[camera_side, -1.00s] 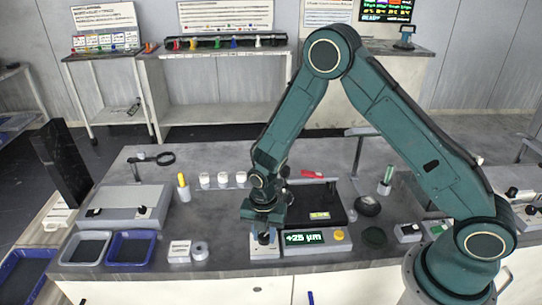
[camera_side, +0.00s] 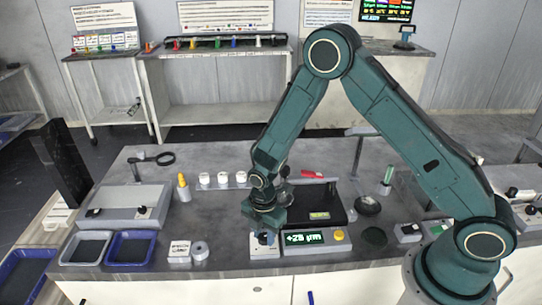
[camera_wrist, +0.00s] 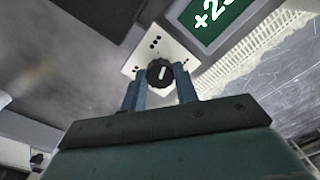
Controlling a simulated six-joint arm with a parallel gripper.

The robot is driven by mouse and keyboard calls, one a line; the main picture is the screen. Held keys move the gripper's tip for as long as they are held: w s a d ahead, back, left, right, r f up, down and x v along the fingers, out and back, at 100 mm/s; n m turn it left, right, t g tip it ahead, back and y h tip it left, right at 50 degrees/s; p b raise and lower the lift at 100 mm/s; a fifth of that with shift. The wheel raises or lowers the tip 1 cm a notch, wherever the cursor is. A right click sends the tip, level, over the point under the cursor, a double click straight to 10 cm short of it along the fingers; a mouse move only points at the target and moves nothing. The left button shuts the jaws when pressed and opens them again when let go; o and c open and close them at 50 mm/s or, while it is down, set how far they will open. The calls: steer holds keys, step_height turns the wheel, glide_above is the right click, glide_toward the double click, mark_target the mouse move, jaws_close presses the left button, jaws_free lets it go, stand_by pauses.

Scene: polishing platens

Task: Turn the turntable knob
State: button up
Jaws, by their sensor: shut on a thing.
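The turntable knob (camera_wrist: 160,73) is a black round dial with a white mark, on a small pale control box (camera_wrist: 172,45) with black dots, in the wrist view. My gripper (camera_wrist: 160,80) has its two fingers on either side of the knob and is shut on it. In the side view my gripper (camera_side: 264,232) points down over the box (camera_side: 264,252); the knob is mostly hidden there by the fingers.
A display (camera_side: 304,238) reading about +25 µm, with a yellow button (camera_side: 339,235), stands just right of the box. A tape roll (camera_side: 200,250) and a small labelled block (camera_side: 179,251) lie to the left. A black platen unit (camera_side: 318,210) is behind.

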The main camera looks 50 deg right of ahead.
mark_target(264, 236)
steer(key=m, duration=1.3)
stand_by(0.4)
steer(key=o, duration=1)
steer(key=shift+r, duration=0.15)
steer(key=shift+r, duration=6.8)
